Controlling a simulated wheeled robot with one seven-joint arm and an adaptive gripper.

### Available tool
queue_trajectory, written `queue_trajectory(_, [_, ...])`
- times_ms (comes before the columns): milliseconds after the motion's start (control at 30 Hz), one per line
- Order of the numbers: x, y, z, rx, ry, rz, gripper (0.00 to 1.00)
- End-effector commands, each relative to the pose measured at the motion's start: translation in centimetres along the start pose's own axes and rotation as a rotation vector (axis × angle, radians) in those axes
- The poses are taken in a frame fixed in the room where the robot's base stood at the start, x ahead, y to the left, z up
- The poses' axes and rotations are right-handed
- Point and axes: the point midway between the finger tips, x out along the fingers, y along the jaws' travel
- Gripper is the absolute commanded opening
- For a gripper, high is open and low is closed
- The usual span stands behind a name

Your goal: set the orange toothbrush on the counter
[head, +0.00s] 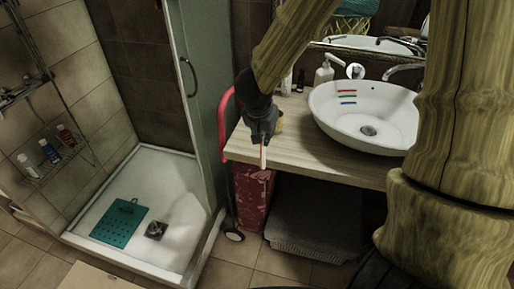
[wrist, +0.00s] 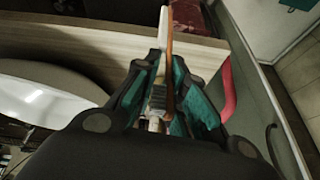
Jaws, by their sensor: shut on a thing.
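My gripper (head: 262,137) is at the left front part of the wooden counter (head: 320,165), shut on the orange toothbrush (head: 263,156). The toothbrush shows as a thin orange and white strip pointing down from the fingers in the head view. In the wrist view the toothbrush (wrist: 169,45) stands out beyond the dark and teal fingers (wrist: 165,78), across the counter's front edge (wrist: 110,40). I cannot tell whether it touches the counter.
A white vessel basin (head: 345,128) stands on the counter, with red, green and blue strips inside. A soap dispenser (head: 324,74) and small bottles are behind. A red-handled cart (head: 223,115) stands at the counter's left end. Bare counter lies between gripper and basin.

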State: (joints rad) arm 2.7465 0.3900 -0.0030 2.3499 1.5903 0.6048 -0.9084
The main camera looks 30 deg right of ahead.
Motion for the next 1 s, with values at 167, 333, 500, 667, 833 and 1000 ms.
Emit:
queue_trajectory(167, [0.0, 0.3, -0.8, 0.037, -0.004, 0.012, 0.00])
queue_trajectory(333, [1.2, -1.3, -3.1, 0.037, -0.004, 0.012, 0.00])
queue_trajectory(500, [2.7, -3.1, -5.7, 0.037, -0.004, 0.012, 0.00])
queue_trajectory(667, [4.1, -4.8, -8.1, 0.035, -0.003, 0.012, 0.00])
queue_trajectory(833, [5.5, -6.5, -10.5, 0.034, -0.003, 0.010, 0.00])
queue_trajectory(1000, [6.4, -7.4, -11.8, 0.034, -0.003, 0.011, 0.00])
